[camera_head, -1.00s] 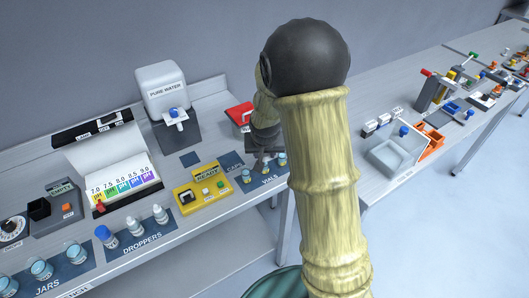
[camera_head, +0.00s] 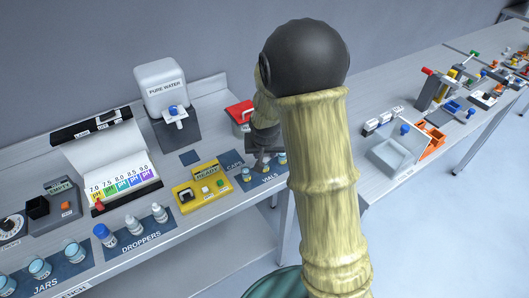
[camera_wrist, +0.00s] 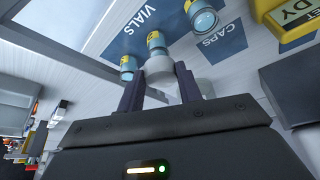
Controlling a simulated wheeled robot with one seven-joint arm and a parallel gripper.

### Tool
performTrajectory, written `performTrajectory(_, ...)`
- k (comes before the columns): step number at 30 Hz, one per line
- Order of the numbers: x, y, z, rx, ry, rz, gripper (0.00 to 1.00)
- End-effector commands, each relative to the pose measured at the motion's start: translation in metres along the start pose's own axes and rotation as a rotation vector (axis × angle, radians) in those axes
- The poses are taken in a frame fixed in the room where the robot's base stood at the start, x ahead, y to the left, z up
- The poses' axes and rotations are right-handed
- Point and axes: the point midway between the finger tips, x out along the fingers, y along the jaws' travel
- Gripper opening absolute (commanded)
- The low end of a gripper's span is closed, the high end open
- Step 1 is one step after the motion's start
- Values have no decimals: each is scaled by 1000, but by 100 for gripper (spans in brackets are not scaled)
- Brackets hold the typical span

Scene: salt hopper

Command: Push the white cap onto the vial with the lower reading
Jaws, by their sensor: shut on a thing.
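My gripper (camera_wrist: 160,72) is shut on a white cap (camera_wrist: 160,67) in the wrist view. The cap is between the two dark fingertips, right by the end of the middle vial (camera_wrist: 156,42); I cannot tell whether it is seated on it. A second vial (camera_wrist: 127,66) stands to one side and a third (camera_wrist: 201,17) to the other, near the VIALS mat (camera_wrist: 140,22). In the head view my arm hides much of this spot; one vial (camera_head: 247,174) shows left of my gripper and another (camera_head: 283,158) right of it. No readings are legible.
A yellow READY device (camera_head: 202,195) stands left of the vials, and a CAPS mat (camera_wrist: 222,42) lies beside them. A pale cylinder (camera_wrist: 204,86) shows behind the right finger. Droppers (camera_head: 133,224) and a pure water dispenser (camera_head: 165,95) stand further left.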

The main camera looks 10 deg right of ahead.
Motion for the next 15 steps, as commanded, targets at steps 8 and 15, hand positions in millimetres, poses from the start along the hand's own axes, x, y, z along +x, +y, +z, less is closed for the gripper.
performTrajectory(8,6,0,3,-1,0,0,14)
performTrajectory(15,11,0,4,-1,0,0,14)
